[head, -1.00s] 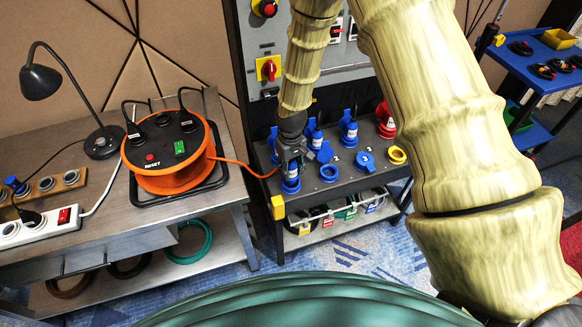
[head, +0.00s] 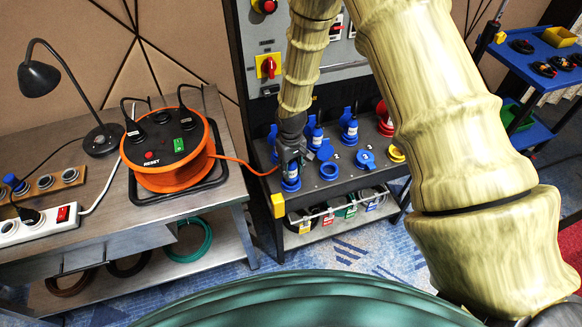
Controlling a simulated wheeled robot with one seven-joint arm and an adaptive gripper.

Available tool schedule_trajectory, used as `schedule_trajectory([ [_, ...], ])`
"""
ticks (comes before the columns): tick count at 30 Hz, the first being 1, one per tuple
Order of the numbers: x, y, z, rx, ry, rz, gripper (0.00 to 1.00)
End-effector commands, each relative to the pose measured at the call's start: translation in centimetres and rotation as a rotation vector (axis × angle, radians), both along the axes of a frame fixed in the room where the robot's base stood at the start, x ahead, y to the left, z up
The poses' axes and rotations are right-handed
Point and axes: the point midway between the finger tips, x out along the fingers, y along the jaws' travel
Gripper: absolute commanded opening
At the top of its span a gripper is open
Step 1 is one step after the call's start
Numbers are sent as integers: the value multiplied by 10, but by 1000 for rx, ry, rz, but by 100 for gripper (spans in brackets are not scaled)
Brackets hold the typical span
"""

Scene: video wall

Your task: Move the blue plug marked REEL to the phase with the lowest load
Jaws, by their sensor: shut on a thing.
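My gripper (head: 291,156) is shut on the blue plug (head: 290,171) with a white label. The lettering is too small to read. The plug stands upright at the front-left socket of the panel (head: 318,194); whether it is fully seated cannot be told. An orange cable runs from the plug to the orange cable reel (head: 168,160) on the bench. Right of it on the panel are an open blue socket (head: 329,171), a blue socket with its lid (head: 365,159) and a yellow socket (head: 397,154). Load readings are not legible in this view.
Other blue plugs (head: 350,131) stand in the back row, close behind my gripper. A red plug (head: 385,112) is at the back right, partly hidden by my arm. A desk lamp (head: 40,80) and white power strip (head: 38,228) are on the left bench. A blue trolley (head: 545,60) stands at the right.

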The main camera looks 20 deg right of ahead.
Motion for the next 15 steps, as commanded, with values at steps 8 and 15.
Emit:
schedule_trajectory([
  [8, 0, 0, -4, 0, 0, 0, 8],
  [15, 0, 0, -7, 0, 0, 0, 8],
])
